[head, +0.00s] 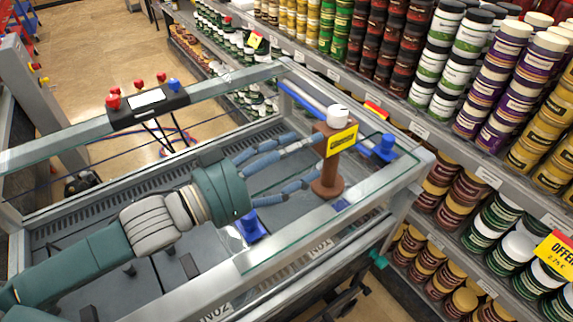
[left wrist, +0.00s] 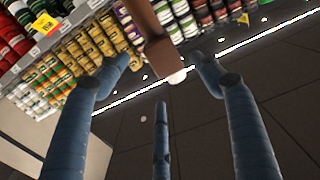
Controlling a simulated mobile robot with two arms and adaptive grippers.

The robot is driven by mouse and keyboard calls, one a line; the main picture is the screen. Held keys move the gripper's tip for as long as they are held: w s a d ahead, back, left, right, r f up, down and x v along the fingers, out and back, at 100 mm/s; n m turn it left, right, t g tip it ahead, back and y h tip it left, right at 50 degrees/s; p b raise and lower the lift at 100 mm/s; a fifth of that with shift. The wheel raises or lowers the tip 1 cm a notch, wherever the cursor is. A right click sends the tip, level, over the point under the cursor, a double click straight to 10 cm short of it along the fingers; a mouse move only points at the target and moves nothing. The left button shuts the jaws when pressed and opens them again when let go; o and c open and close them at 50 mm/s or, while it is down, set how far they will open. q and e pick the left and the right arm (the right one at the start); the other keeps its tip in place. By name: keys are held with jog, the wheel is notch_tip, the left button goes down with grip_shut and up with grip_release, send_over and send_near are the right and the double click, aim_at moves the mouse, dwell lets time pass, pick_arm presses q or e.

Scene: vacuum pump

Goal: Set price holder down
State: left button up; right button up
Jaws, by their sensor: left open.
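The price holder is a brown post (head: 327,172) with a yellow price tag (head: 342,140) and a white knob on top. It is upright at the right end of the grey glass-railed case; whether its base rests on the surface, I cannot tell. My left gripper (head: 314,163) reaches in from the left, its blue fingers open beside the post. In the left wrist view, the brown post (left wrist: 160,52) with its white end lies between the spread fingertips of my left gripper (left wrist: 162,72). My right gripper is not in view.
Glass panels and metal rails (head: 330,215) edge the case on both sides. Blue fittings (head: 378,148) sit near its right end, another (head: 250,227) below my gripper. Shelves of jars (head: 470,85) stand close on the right. A button box (head: 147,103) is on the far rail.

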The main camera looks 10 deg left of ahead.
pick_arm(q)
jog(key=v, duration=0.3)
jog(key=shift+s+b, duration=0.1)
jog(key=shift+b, duration=0.2)
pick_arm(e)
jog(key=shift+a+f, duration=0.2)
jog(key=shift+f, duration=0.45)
